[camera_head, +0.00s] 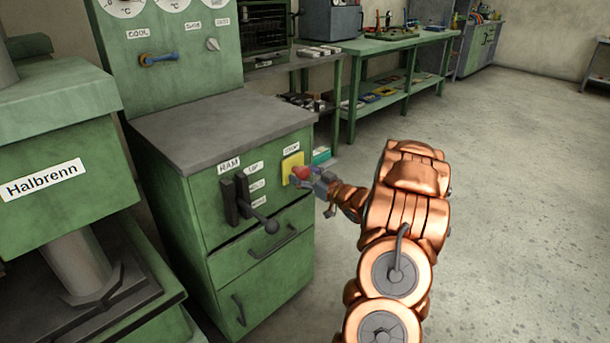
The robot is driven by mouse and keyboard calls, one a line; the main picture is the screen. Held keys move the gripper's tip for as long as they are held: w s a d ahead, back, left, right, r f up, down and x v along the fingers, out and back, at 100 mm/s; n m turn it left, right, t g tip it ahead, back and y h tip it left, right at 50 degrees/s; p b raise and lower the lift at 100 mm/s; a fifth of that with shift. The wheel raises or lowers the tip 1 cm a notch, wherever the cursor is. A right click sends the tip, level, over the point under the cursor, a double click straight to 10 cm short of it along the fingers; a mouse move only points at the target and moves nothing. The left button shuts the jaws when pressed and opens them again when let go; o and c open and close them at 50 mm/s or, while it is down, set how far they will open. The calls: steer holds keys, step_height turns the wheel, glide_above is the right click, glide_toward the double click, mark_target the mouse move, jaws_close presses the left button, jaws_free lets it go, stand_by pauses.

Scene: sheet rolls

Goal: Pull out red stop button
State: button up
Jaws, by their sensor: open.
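The red stop button (301,172) sits on a yellow plate (288,165) under a "STOP" label, on the front of the green cabinet (201,206) near its top right corner. My gripper (309,178) is right at the button, with its open fingers reaching in from the right. The fingers partly cover the button and the plate. At this size I cannot tell whether the fingers touch the button or how far it stands out.
A black ram lever (271,226) with a round knob sticks out left of the button. Drawer handles (273,241) lie below. A green machine marked "Halbrenn" (60,100) stands at left, and a green workbench (385,43) behind. The floor (500,200) at right is clear.

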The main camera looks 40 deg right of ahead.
steer(key=shift+s, duration=0.15)
steer(key=s, duration=1.1)
steer(key=shift+s+d, duration=0.35)
steer(key=shift+d, duration=0.05)
steer(key=w+a+r+g+h+p, duration=0.1)
steer(key=w+r+g+h+p, duration=0.3)
steer(key=w+r+g+p, duration=0.25)
steer(key=s+a+r+m+g+h+p, duration=0.2)
steer(key=s+a+r+g+p, duration=0.15)
steer(key=a+r+p, duration=0.5)
steer(key=s+a+r+g+y+p, duration=0.2)
steer(key=s+a+r+g+p, duration=0.3)
steer(key=s+a, duration=1)
steer(key=s+a+r+n+g+y+p, duration=0.1)
steer(key=s+a+r+g+y+p, duration=0.2)
steer(key=s+a+r, duration=0.6)
steer(key=s+a+g+p, duration=0.1)
steer(key=s+a+p, duration=0.1)
steer(key=s+a, duration=0.4)
steer(key=shift+s+a+r+g+p, duration=0.2)
steer(key=shift+s+a+g+p, duration=0.15)
steer(key=shift+s, duration=0.5)
steer(key=shift+d, duration=0.1)
